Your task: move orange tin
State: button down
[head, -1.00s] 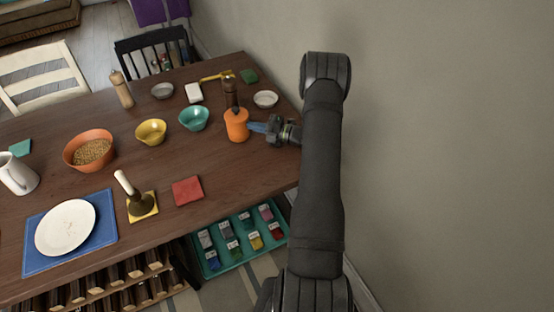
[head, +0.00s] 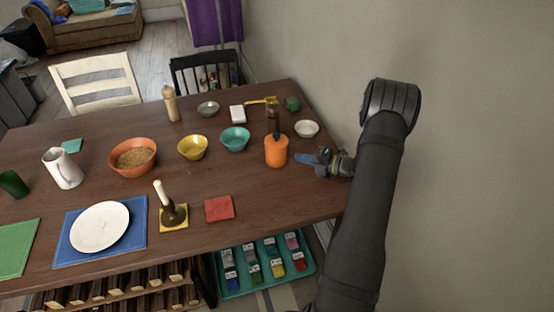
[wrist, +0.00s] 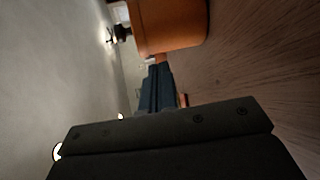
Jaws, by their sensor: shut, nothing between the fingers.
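The orange tin (head: 276,152) stands upright on the right part of the wooden table, with a dark knob or handle on top. It also shows in the wrist view (wrist: 170,25), just beyond the fingers and cut off by the top edge. My gripper (head: 302,158) is to the right of the tin, its blue fingers pointing left at it. In the head view a small gap shows between fingertips and tin. The fingers are shut together with nothing between them, also in the wrist view (wrist: 158,75).
Behind the tin are a dark mill (head: 272,117) and a white bowl (head: 306,129). A teal bowl (head: 235,139) stands to its left. A red cloth (head: 220,208) lies in front, with bare table (head: 270,190) nearby. The wall (head: 480,150) is close on the right.

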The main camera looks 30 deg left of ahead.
jog(key=s+a+r+n+t+h, duration=0.1)
jog(key=s+a+r+n+h, duration=0.45)
jog(key=a+n, duration=0.2)
jog(key=m+t+h, duration=0.5)
jog(key=t, duration=0.1)
send_over(269, 161)
jog(key=a, duration=0.4)
jog(key=s+f+m+t+h, duration=0.2)
jog(key=s+m+h, duration=0.7)
jog(key=s, duration=0.4)
jog(key=x, duration=0.9)
jog(key=shift+w+a+r, duration=0.1)
jog(key=shift+w+a, duration=0.1)
jog(key=shift+a, duration=0.05)
jog(key=w, duration=0.1)
jog(key=w+d, duration=0.1)
jog(key=w, duration=0.1)
jog(key=shift+w, duration=0.1)
jog(key=shift+w+d+n, duration=0.2)
jog(key=shift+w+n, duration=0.05)
jog(key=shift+w, duration=0.1)
